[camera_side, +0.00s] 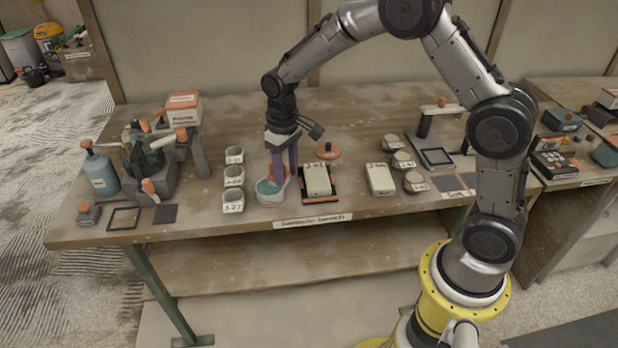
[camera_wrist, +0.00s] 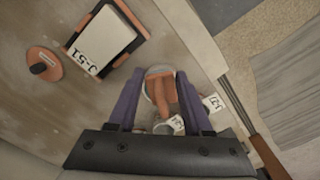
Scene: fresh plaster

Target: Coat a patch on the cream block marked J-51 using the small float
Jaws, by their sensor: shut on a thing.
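The cream block marked J-51 (camera_wrist: 101,42) lies in a black holder with orange ends (camera_wrist: 67,45). In the side view the block (camera_side: 317,181) is just right of my gripper. My gripper (camera_side: 282,178) points down over a pale tub with teal inside (camera_side: 270,197). In the wrist view my gripper (camera_wrist: 163,105) is shut on an orange-brown handled tool (camera_wrist: 161,94), which looks like the small float. Its working end is hidden at the tub. I cannot tell whether it touches the tub's contents.
An orange disc with a dark knob (camera_side: 328,151) lies behind the holder. Small labelled cups (camera_side: 233,176) stand left of the tub. Another cream block (camera_side: 381,179) and round labelled pots (camera_side: 403,160) are to the right. A tool rack (camera_side: 150,175) and blue bottle (camera_side: 101,173) stand left.

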